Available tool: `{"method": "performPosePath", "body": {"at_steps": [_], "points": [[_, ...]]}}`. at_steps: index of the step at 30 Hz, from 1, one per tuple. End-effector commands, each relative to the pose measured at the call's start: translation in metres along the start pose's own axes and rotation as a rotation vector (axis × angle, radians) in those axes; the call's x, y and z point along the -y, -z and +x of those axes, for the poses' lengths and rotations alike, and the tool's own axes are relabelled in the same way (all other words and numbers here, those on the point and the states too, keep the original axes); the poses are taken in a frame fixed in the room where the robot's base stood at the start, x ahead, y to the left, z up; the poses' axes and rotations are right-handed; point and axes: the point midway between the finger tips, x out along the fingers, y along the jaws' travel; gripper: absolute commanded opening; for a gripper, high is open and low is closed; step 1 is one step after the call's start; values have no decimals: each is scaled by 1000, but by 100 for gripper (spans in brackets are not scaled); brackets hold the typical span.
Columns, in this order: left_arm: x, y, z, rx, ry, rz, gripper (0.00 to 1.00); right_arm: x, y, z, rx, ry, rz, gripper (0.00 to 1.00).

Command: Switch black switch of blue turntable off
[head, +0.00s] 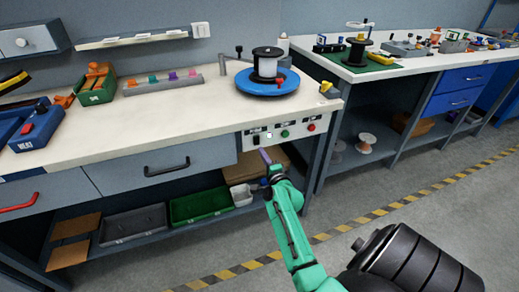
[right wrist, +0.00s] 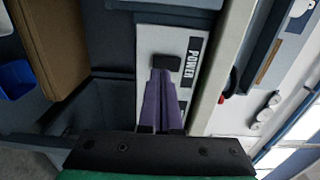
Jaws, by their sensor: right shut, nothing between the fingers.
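The blue turntable (head: 255,85) sits on the bench near its right end, with a black-and-white spool on top. A pale control panel (head: 294,140) with small buttons is on the bench front below it. In the right wrist view the black switch (right wrist: 167,62) stands on the panel beside a POWER label (right wrist: 193,62). My right gripper (head: 264,156) is shut and empty, its purple fingers just in front of the panel. In the right wrist view the fingertips (right wrist: 161,75) are right at the switch's lower edge; I cannot tell whether they touch. My left gripper is out of view.
A drawer with a black handle (head: 166,168) is left of the panel. The lower shelf holds a green tray (head: 200,206) and a cardboard box (head: 240,170). A second bench (head: 370,68) stands to the right, with floor between.

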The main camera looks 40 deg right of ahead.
Motion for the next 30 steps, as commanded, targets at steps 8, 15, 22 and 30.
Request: {"method": "performPosePath", "body": {"at_steps": [8, 15, 22, 30], "points": [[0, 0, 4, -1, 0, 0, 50, -1, 0, 35, 0, 0, 0, 0], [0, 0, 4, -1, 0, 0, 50, -1, 0, 35, 0, -1, -1, 0], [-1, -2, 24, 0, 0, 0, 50, -9, 1, 39, 0, 29, -3, 0], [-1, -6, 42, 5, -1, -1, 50, -2, 0, 44, 0, 92, -1, 0]]}}
